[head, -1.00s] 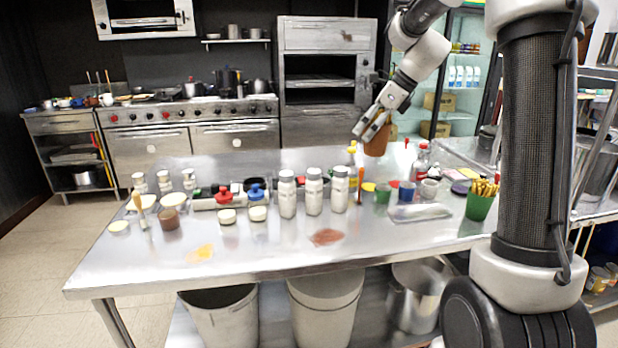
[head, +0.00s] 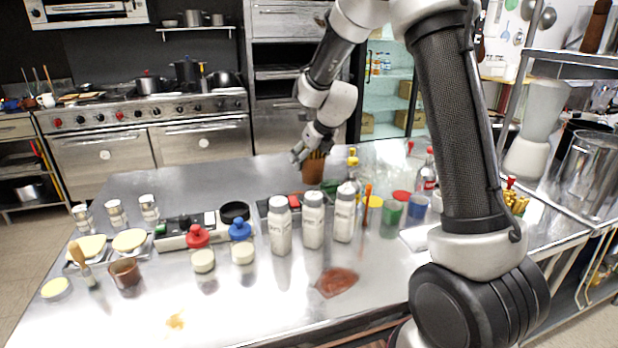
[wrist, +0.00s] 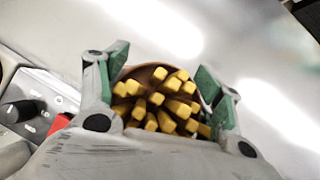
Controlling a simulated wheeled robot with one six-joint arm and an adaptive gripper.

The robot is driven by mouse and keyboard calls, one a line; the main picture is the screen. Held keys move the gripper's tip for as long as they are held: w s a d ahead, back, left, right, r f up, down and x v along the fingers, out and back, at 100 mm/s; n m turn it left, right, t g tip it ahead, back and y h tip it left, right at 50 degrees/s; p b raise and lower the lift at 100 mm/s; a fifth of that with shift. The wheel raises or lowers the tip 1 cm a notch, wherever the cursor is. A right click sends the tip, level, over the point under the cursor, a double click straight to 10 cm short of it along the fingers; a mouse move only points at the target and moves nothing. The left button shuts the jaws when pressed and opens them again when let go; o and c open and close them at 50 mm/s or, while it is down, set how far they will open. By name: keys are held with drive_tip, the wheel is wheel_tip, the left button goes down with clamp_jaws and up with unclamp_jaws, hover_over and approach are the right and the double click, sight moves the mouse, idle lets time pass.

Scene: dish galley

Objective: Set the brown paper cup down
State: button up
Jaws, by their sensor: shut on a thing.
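The brown paper cup (head: 313,171) is in my gripper (head: 311,153) over the far part of the steel table (head: 150,185). It looks upright, with its base close to the tabletop; I cannot tell if it touches. In the wrist view, the cup's brown rim (wrist: 147,72) shows between the green-padded fingers of my gripper (wrist: 163,82), which are shut on it. Several yellow sticks fill the cup. Its lower part is hidden there.
White shaker bottles (head: 313,220) stand in front of the cup. A yellow-topped bottle (head: 353,165) and a green cup (head: 391,216) stand to its right. A black-and-red device (head: 277,208) lies nearer. Bare steel lies left of the cup.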

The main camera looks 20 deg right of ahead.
sight(308, 171)
drive_tip(key=shift+f, duration=2.4)
drive_tip(key=o, duration=1.1)
drive_tip(key=shift+f, duration=0.1)
